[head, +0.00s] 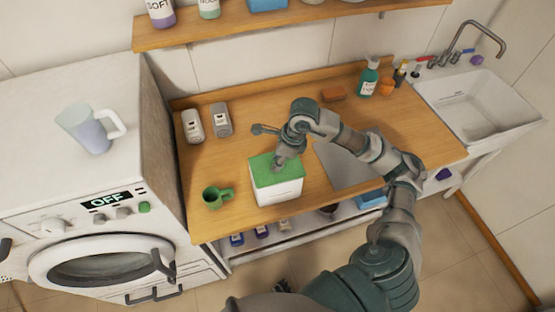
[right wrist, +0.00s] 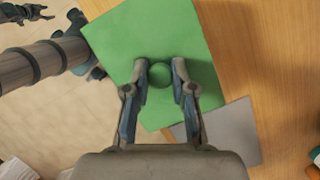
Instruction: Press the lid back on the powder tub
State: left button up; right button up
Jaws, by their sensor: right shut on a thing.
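The powder tub (head: 280,193) is a white box standing upright near the front of the wooden counter. Its green square lid (head: 264,177) lies across the top, roughly in line with the walls; I cannot tell whether it is fully seated. My right gripper (head: 279,165) comes down on the lid from above. In the right wrist view, the right gripper (right wrist: 163,75) is shut on the round green knob (right wrist: 160,74) of the lid (right wrist: 130,35). The lid hides the tub there.
A green mug (head: 212,197) stands just left of the tub. A grey mat (head: 340,166) lies to its right, under my right arm. Two grey-white containers (head: 192,125) stand behind left. A soap bottle (head: 368,78) and a sink (head: 470,105) are at the far right.

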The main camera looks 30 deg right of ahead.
jog(key=shift+d, duration=0.15)
jog(key=shift+a, duration=0.25)
jog(key=shift+a+r, duration=0.15)
jog(key=shift+a, duration=0.6)
pick_arm(q)
jog(key=shift+d+r, duration=0.25)
jog(key=shift+d, duration=0.25)
pick_arm(e)
jog(key=shift+d, duration=0.4)
pick_arm(q)
jog(key=shift+a+f, duration=0.1)
jog(key=shift+f, duration=0.3)
pick_arm(e)
jog(key=shift+f, duration=0.2)
jog(key=shift+d, duration=0.25)
pick_arm(q)
jog(key=shift+s+f+b, duration=0.1)
jog(key=shift+f+b, duration=0.15)
jog(key=shift+b, duration=0.2)
pick_arm(e)
jog(key=shift+a+f, duration=0.1)
jog(key=shift+f, duration=0.05)
